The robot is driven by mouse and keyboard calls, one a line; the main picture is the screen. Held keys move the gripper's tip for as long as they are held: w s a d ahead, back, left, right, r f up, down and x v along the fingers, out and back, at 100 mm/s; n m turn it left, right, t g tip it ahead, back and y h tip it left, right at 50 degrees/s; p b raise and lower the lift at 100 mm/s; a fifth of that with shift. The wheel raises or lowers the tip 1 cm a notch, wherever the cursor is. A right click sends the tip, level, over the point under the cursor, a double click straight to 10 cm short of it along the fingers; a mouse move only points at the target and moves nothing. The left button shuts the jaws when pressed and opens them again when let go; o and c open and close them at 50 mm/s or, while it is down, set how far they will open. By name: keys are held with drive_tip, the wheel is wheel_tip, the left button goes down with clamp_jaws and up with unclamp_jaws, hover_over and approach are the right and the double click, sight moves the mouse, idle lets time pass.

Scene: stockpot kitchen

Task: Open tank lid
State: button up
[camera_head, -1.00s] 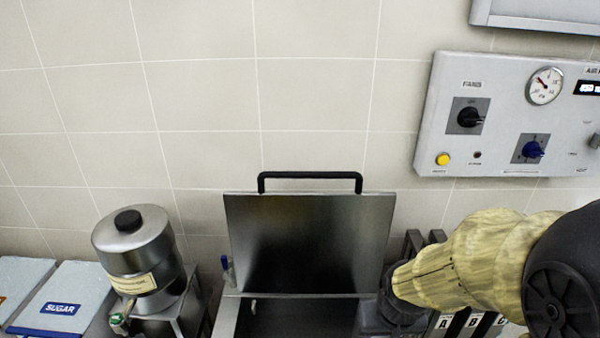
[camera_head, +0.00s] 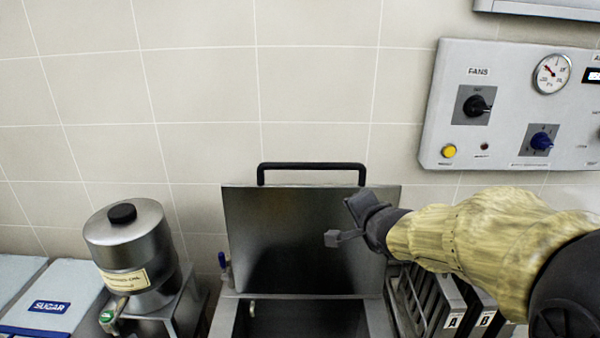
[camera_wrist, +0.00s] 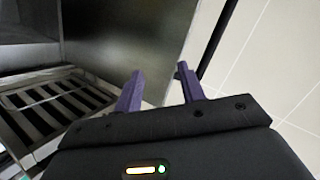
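The tank lid (camera_head: 290,240) is a flat steel plate standing upright behind the tank opening, with a black bar handle (camera_head: 312,166) along its top edge. The tank (camera_head: 300,318) is uncovered below it, and only its upper part shows. My gripper (camera_head: 338,222) is in front of the lid's right half, below the handle. In the wrist view its two purple fingers (camera_wrist: 158,88) are apart with nothing between them. The lid (camera_wrist: 120,45) and part of the handle (camera_wrist: 216,42) show beyond the fingers. I cannot tell whether a finger touches the lid.
A steel canister (camera_head: 130,245) with a green-handled tap and a sugar bin (camera_head: 60,300) stand at the left. Lettered slots (camera_head: 450,310) are right of the tank, under my arm. A control panel (camera_head: 500,150) is on the tiled wall at the right.

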sight(304, 167)
drive_tip(key=w+a+r+m+t+y+b, duration=0.2)
drive_tip(key=a+r+m+y, duration=0.1)
drive_tip(key=a+r+y, duration=0.1)
drive_tip(key=shift+a+r, duration=0.8)
drive_tip(key=shift+r, duration=0.3)
drive_tip(key=shift+w, duration=0.1)
drive_tip(key=b+x, duration=0.4)
drive_tip(key=x, duration=1.3)
drive_tip(key=shift+w, duration=0.25)
drive_tip(key=shift+b, duration=0.3)
clamp_jaws()
